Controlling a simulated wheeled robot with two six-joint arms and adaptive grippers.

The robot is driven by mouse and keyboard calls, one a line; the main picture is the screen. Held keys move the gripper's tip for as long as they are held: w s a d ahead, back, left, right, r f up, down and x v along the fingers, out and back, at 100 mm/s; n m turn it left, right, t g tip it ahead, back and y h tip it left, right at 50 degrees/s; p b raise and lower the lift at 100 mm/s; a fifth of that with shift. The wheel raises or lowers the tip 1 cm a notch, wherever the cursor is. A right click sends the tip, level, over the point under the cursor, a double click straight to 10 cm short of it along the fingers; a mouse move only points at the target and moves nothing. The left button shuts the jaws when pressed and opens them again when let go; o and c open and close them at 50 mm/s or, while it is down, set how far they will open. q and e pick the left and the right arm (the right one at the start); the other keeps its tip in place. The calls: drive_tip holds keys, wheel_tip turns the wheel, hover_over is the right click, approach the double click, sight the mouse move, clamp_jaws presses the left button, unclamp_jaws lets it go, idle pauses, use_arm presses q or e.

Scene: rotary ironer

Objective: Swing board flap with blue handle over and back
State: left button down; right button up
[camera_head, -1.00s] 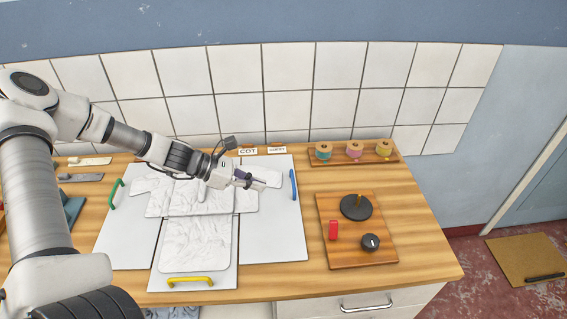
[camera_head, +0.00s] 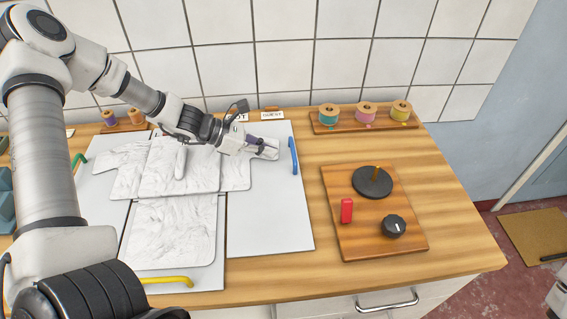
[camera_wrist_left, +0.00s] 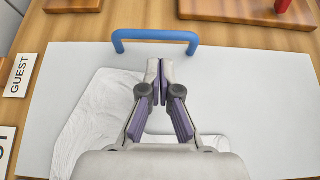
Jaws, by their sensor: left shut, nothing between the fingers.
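The board's right flap (camera_head: 270,220) is a flat white panel lying on the counter. Its blue handle (camera_head: 293,155) stands along the right edge and also shows in the left wrist view (camera_wrist_left: 155,36). A white garment (camera_head: 175,230) lies on the board, and its right sleeve reaches onto this flap. My right gripper is not in view.
A green handle (camera_head: 79,162) and a yellow handle (camera_head: 167,280) mark the other flaps. A wooden board (camera_head: 370,235) with a black disc, red block and dark knob lies to the right. Spools (camera_head: 366,114) stand on a rack behind. Counter between flap and wooden board is clear.

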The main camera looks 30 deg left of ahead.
sight(284, 162)
use_arm(q)
drive_tip(key=x, duration=0.4)
drive_tip(key=shift+w+d+f+b, duration=0.15)
drive_tip(key=shift+d+f+b, duration=0.05)
drive_tip(key=shift+d+b, duration=0.15)
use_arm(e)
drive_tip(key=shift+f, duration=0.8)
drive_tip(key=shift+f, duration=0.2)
